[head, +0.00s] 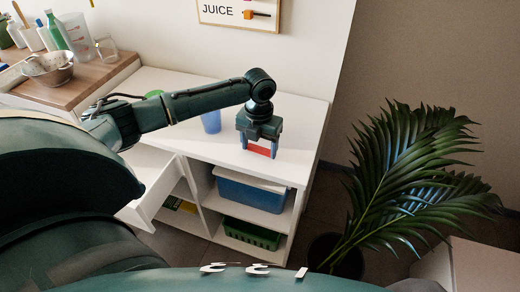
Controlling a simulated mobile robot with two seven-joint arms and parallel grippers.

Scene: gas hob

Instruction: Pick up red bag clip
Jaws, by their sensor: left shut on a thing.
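My left gripper (260,147) points down over the right part of the white counter. It is shut on the red bag clip (261,150), which shows as a red strip between the two blue-edged fingers. The clip's ends are hidden by the fingers. The clip is at or just above the counter top (296,135); I cannot tell whether it touches it. My right gripper does not show.
A blue cup (211,122) stands left of my left gripper, and a green thing (153,94) is partly behind my arm. An open drawer (150,195) juts out at left. A blue bin (250,194) and green basket (251,233) sit below. A potted plant (400,180) stands right.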

